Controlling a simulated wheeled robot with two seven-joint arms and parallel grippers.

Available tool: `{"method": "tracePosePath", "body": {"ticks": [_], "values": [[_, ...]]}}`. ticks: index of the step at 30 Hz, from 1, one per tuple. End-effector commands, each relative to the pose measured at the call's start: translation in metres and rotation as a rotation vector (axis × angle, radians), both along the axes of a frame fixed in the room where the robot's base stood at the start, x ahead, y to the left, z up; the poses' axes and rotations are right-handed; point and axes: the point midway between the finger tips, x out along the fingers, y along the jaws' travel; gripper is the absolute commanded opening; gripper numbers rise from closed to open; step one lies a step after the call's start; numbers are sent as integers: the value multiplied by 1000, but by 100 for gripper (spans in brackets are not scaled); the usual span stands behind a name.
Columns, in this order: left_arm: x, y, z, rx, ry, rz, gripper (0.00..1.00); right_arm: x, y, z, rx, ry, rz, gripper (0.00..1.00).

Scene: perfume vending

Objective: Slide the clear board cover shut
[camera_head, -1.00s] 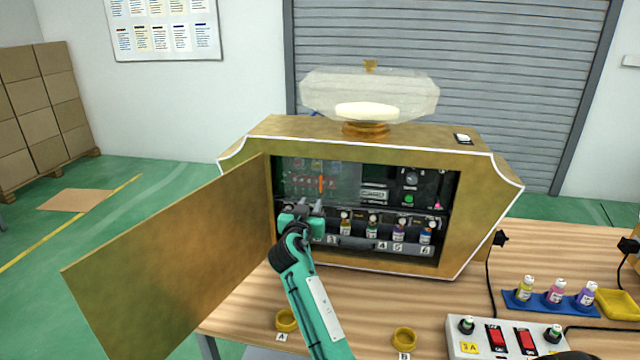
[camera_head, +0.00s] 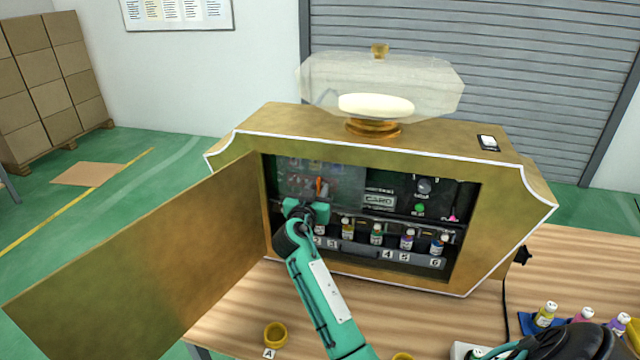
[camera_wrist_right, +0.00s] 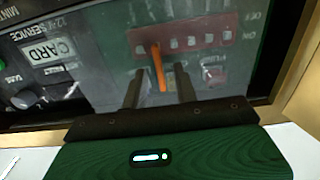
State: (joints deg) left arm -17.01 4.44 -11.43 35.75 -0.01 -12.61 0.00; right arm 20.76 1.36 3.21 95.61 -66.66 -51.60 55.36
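The clear board cover (camera_head: 345,184) is a see-through panel over the left part of the opening in the gold cabinet (camera_head: 500,200); the right part of the opening is uncovered. An orange handle-like bar (camera_head: 319,187) shows at the panel, and also in the right wrist view (camera_wrist_right: 158,68). My right gripper (camera_head: 312,203) is just below the bar. In the wrist view its two dark fingers (camera_wrist_right: 158,84) are apart, with the bar between them in the picture and nothing gripped. Whether they touch the panel cannot be told.
The cabinet's gold door (camera_head: 140,265) stands open to the left. Several small bottles (camera_head: 376,234) stand in a row low inside the opening. A gold ring (camera_head: 275,334) lies on the wooden table (camera_head: 420,315). A blue rack (camera_head: 528,323) with bottles is at the right.

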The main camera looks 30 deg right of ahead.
Motion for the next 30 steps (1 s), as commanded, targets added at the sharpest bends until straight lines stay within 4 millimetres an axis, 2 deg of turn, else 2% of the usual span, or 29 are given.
{"method": "tracePosePath", "body": {"ticks": [8, 12, 13, 20, 24, 30], "values": [[-8, 5, 0, 6, 11, 1, 0, 0, 0, 0, 0, 0, 0, 29], [-8, 6, -1, 7, 12, 0, 0, 0, 0, 0, 0, 0, 0, 4], [-8, 6, -1, 7, 12, 0, 0, 0, 0, 0, 0, 0, 0, 0], [-8, 5, -1, 7, 11, -1, 0, 0, 0, -1, 1, -1, 0, 0], [-6, 4, -12, 6, 11, -2, 0, 6, 5, -4, 3, -3, 0, 0], [12, -2, -28, 0, -4, -1, 0, 21, 18, -5, 4, -3, 0, 0]]}}
